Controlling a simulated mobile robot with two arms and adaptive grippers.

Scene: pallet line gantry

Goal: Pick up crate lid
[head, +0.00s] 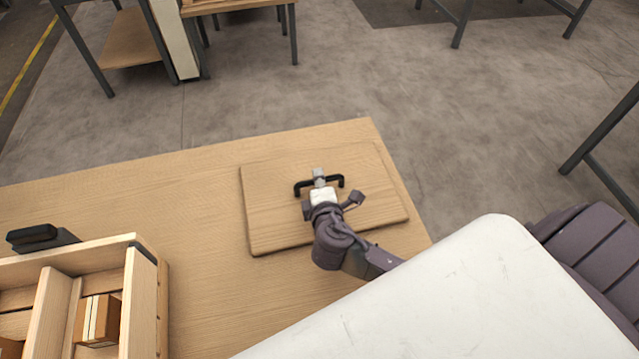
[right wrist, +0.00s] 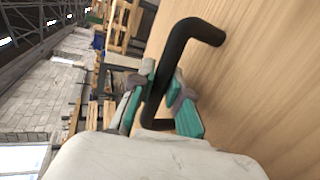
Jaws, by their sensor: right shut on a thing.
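The crate lid (head: 275,205) is a flat wooden board with a black bar handle (head: 304,187) on top. It lies at the right end of the wooden table. My right gripper (head: 319,174) is over the lid and shut on the handle. In the right wrist view the gripper's teal-padded fingers (right wrist: 160,95) close around the black handle (right wrist: 188,45), with the lid's wood surface (right wrist: 270,70) behind. I cannot tell whether the lid touches the table all round. My left gripper is not in view.
An open wooden crate (head: 150,262) with dividers stands at the lower left, with a small cardboard box (head: 98,318) inside. A black object (head: 40,237) sits at its far edge. The table (head: 200,215) is clear between crate and lid. Other tables stand beyond.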

